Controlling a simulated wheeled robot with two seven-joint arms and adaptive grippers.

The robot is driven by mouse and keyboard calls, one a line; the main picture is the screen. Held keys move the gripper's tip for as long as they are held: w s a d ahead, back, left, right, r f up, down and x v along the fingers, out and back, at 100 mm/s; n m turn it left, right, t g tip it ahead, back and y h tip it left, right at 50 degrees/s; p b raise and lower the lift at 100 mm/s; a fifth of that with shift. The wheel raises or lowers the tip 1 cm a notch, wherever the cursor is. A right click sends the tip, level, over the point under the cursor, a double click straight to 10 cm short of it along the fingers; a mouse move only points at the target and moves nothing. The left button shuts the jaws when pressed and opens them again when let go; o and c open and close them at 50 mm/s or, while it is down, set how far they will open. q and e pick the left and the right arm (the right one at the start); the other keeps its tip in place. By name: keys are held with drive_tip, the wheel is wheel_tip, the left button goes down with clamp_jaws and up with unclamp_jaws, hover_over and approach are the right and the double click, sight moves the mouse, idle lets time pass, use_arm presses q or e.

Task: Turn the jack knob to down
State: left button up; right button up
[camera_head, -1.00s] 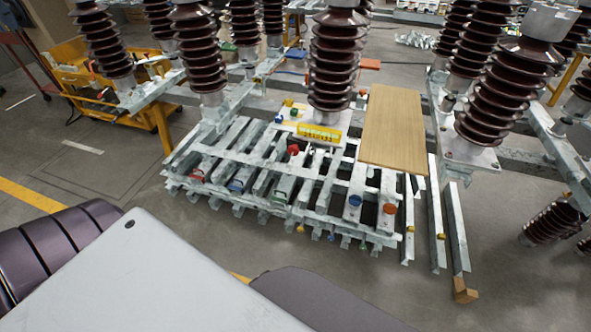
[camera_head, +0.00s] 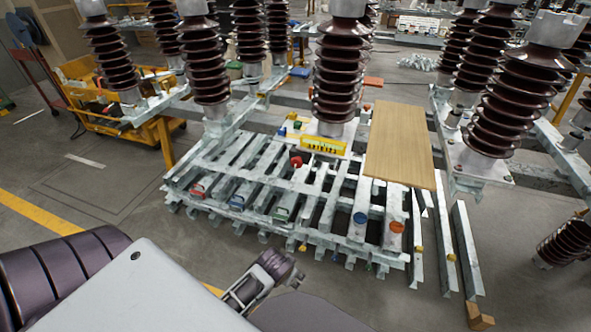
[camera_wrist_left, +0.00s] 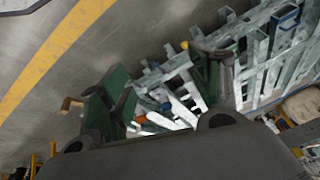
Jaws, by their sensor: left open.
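A low metal frame (camera_head: 252,178) of grey slats carries several coloured knobs: a red one (camera_head: 296,160) near its middle, and a blue one (camera_head: 360,218) and an orange one (camera_head: 396,227) at its front right. I cannot tell which is the jack knob or how it is turned. My left gripper (camera_head: 262,280) is in front of the frame's near edge, apart from the knobs and empty. In the left wrist view its two fingers (camera_wrist_left: 165,88) stand wide apart, with part of the slatted frame beyond and between them. My right gripper is not in view.
Tall brown ribbed insulators (camera_head: 335,75) stand behind and on both sides of the frame. A wooden board (camera_head: 400,143) lies at its right. A yellow cart (camera_head: 95,95) stands at the back left. The floor in front left is clear.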

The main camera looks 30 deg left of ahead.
use_arm(q)
drive_tip(key=w+a+r+n+t+y+b, duration=0.1)
drive_tip(key=w+a+r+t, duration=0.5)
drive_tip(key=r, duration=0.3)
drive_tip(key=w+a+r+n+t+y+b, duration=0.1)
drive_tip(key=w+a+r+n+t+y, duration=0.1)
drive_tip(key=w+a+r+t, duration=0.4)
drive_tip(key=w+r+t, duration=0.1)
drive_tip(key=w+r, duration=0.2)
drive_tip(key=r, duration=0.1)
drive_tip(key=shift+w, duration=0.2)
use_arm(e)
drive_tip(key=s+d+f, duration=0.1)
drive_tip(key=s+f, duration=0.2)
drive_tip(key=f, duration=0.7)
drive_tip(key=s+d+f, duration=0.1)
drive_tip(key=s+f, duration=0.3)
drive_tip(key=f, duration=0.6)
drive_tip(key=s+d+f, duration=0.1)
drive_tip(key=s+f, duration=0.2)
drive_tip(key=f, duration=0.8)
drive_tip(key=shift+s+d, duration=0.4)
use_arm(q)
drive_tip(key=shift+w, duration=0.1)
